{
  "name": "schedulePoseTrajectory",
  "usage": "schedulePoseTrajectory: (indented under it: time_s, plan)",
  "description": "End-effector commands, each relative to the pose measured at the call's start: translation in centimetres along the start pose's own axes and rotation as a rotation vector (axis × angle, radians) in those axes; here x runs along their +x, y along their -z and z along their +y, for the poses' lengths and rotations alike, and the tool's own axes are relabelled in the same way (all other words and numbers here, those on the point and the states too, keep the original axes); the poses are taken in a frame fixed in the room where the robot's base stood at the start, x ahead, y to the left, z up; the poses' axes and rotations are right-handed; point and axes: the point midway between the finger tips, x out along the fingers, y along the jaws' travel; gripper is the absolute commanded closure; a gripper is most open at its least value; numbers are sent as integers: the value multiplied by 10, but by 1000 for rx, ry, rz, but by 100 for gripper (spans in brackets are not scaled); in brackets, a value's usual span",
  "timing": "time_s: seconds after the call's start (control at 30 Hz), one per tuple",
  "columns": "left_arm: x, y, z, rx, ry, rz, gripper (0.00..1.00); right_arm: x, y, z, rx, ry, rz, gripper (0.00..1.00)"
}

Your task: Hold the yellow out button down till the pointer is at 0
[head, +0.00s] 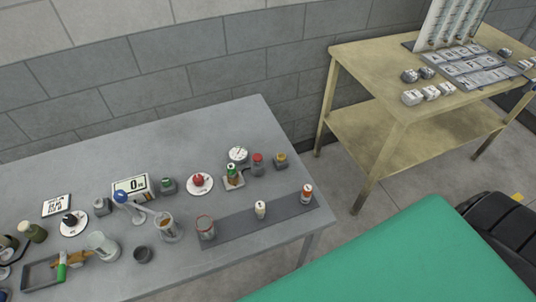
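The yellow button (281,157) sits on top of a small dark box at the back right of the grey table. Nothing touches it. A similar box with a red button (257,158) stands just left of it. A round white dial (238,154) stands left of the red button, above a small stand with a green and brown part (233,175). The dial is too small to read where its pointer is. Neither of my grippers shows in the head view.
The grey table (190,142) also holds a red knob on a white disc (200,182), a display (130,188), a green-button box (167,186), glass vessels and small bottles on a dark strip (235,224). A beige bench (365,60) stands right; a green surface (410,265) fills the front right.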

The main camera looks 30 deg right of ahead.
Motion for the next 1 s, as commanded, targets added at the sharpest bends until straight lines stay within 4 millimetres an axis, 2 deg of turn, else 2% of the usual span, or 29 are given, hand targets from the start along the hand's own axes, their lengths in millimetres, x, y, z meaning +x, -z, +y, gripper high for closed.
schedulePoseTrajectory:
  time_s: [0.4,0.47,0.6,1.0]
  plan:
    - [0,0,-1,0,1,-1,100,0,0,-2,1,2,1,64]
    - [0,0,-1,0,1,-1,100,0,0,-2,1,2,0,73]
    - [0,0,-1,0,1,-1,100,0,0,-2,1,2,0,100]
    - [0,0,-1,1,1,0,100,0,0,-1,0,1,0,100]
